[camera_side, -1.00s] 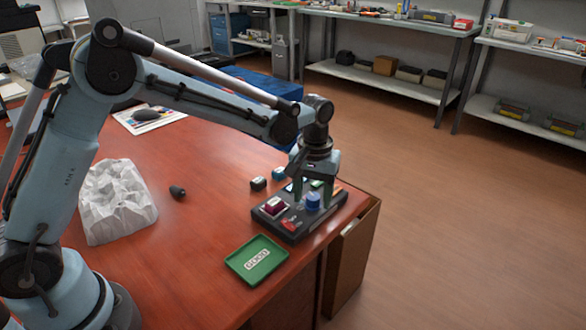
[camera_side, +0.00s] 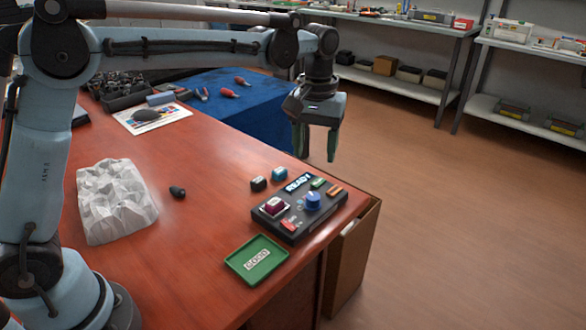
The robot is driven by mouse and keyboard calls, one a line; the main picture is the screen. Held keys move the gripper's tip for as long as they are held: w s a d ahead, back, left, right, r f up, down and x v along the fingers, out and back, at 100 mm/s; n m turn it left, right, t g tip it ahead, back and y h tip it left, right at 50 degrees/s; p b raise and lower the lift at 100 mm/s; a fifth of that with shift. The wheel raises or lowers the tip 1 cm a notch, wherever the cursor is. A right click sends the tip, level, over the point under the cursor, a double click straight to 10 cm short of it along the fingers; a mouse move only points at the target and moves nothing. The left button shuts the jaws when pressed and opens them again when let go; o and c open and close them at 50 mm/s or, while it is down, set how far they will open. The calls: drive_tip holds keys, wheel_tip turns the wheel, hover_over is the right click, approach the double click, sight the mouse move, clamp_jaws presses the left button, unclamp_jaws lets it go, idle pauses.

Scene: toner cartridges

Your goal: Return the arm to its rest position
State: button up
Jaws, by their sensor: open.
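My gripper (camera_side: 317,142) hangs in the air at the upper middle of the side view. Its green-tipped fingers point down and are apart, with nothing between them. It is well above the dark control box (camera_side: 300,212), which sits near the table's right corner. The box carries a blue knob (camera_side: 312,200), a magenta button (camera_side: 274,206), a red switch (camera_side: 289,224) and a display (camera_side: 299,182) that reads "READY".
A green tray (camera_side: 257,260) labelled GOOD lies in front of the box. Two small cartridges, black (camera_side: 258,183) and teal (camera_side: 279,174), stand behind it. Crumpled white material (camera_side: 115,200) and a small dark object (camera_side: 177,191) lie on the red table (camera_side: 205,215).

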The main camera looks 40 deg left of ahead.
drive_tip(key=s+a+f+m+t, duration=0.1)
drive_tip(key=s+a+m+t, duration=0.1)
drive_tip(key=s, duration=0.6)
drive_tip(key=s+a+m+t, duration=0.2)
drive_tip(key=s+a+t, duration=0.3)
drive_tip(key=s, duration=0.4)
drive_tip(key=shift+s+a+f+m, duration=0.25)
drive_tip(key=shift+a+f+m, duration=0.05)
drive_tip(key=shift+a+f, duration=0.15)
